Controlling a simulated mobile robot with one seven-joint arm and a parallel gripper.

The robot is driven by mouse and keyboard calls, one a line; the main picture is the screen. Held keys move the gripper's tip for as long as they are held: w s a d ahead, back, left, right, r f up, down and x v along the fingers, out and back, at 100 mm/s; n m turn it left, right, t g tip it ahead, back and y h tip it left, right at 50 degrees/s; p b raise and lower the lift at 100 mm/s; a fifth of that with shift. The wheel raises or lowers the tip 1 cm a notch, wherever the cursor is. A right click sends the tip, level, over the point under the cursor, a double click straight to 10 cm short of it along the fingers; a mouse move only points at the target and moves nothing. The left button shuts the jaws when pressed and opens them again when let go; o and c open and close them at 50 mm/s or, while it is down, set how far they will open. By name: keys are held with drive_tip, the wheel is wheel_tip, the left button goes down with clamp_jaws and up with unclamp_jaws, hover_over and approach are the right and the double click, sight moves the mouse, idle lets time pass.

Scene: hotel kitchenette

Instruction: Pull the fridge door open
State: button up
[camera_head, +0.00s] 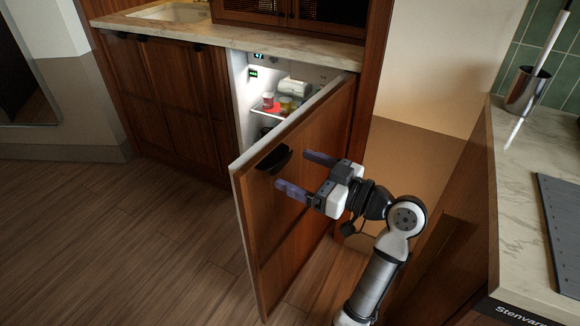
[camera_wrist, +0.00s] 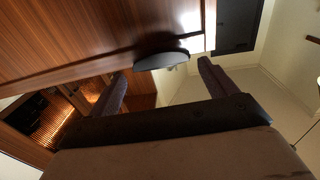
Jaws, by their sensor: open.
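The wooden fridge door (camera_head: 296,205) stands partly open, swung out from the cabinet, with its hinge side at the right. Its dark handle (camera_head: 274,159) is near the free top edge; it also shows in the wrist view (camera_wrist: 161,60). The lit fridge interior (camera_head: 262,110) is visible behind the door. My gripper (camera_head: 292,173) is open and empty, in front of the door's outer face near the handle. In the wrist view my gripper's fingers (camera_wrist: 163,80) are spread apart, with the handle beyond and between them. I cannot tell if a finger touches the door.
A red item (camera_head: 268,101) and several other goods sit on the fridge shelf. The marble counter (camera_head: 300,44) runs above the fridge. Another counter (camera_head: 535,245) stands close at the right. The wooden floor (camera_head: 120,230) is clear at the left.

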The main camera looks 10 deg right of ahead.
drive_tip(key=v, duration=0.8)
drive_tip(key=shift+s+d+b, duration=0.2)
drive_tip(key=shift+d+b, duration=0.05)
drive_tip(key=shift+b, duration=0.1)
